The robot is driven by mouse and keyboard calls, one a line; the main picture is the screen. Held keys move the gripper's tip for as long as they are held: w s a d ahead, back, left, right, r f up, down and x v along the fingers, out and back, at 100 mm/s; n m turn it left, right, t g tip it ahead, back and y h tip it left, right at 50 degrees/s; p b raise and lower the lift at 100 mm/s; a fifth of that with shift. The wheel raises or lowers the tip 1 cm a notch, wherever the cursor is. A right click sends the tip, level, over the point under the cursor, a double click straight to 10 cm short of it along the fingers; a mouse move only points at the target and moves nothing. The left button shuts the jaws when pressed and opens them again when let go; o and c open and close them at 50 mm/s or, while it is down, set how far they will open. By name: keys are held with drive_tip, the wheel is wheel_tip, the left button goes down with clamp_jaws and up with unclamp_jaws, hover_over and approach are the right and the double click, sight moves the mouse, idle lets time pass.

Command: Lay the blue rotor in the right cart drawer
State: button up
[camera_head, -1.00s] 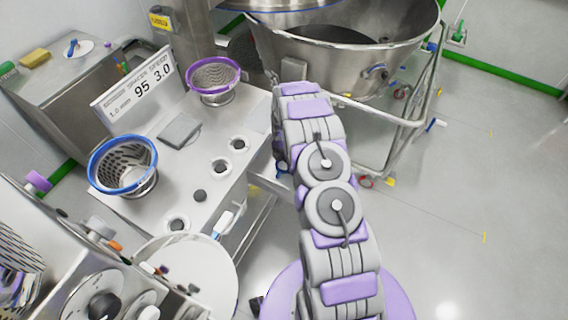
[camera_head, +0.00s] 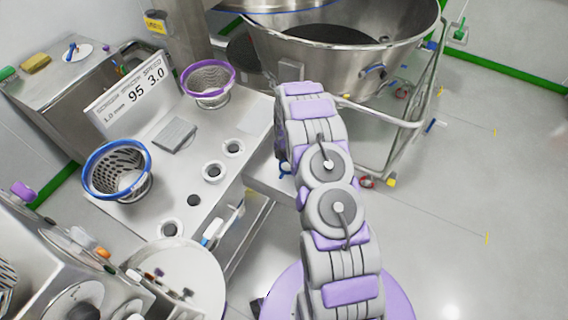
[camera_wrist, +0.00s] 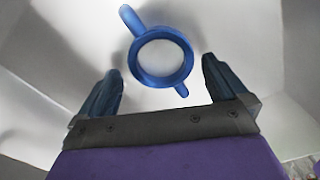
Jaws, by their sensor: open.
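The blue rotor (camera_wrist: 161,57), a blue ring with short arms sticking out at the upper left and lower right, shows in the wrist view against a pale surface. My gripper (camera_wrist: 161,80) is open, with one dark finger on each side of the rotor's lower part in the picture. A gap shows between the ring and each finger; I cannot tell how far ahead the rotor is. Pale walls or panels surround it; I cannot tell whether they belong to the right cart drawer. In the head view my arm hides the gripper, and I cannot make out the rotor.
A steel worktop (camera_head: 150,205) at left carries a blue-rimmed basket (camera_head: 117,170), a purple-rimmed basket (camera_head: 208,84) and several round sockets. A large steel bowl (camera_head: 340,60) on a wheeled frame stands behind my arm. The floor (camera_head: 480,190) at right is clear.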

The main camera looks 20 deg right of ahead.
wheel_tip(320, 180, up, 15)
drive_tip(key=a+m+p, duration=0.1)
drive_tip(key=a+p, duration=0.1)
drive_tip(key=s+a+r+m, duration=0.3)
drive_tip(key=s+a+r, duration=0.15)
drive_tip(key=r, duration=0.45)
drive_tip(key=s+a+r+m, duration=0.4)
drive_tip(key=s+r, duration=0.2)
drive_tip(key=r, duration=0.2)
drive_tip(key=s+a+r+m, duration=0.1)
drive_tip(key=s+r+m, duration=0.3)
drive_tip(key=s, duration=0.6)
drive_tip(key=s+a+r+m+g, duration=0.1)
drive_tip(key=s+r+m, duration=0.3)
drive_tip(key=s, duration=0.7)
drive_tip(key=s+a+r+m, duration=0.3)
drive_tip(key=s+r+m, duration=0.1)
drive_tip(key=s, duration=0.6)
drive_tip(key=shift+s+a+r+m+g, duration=0.2)
drive_tip(key=shift+s+r+m+g, duration=0.1)
drive_tip(key=shift+m+g, duration=0.15)
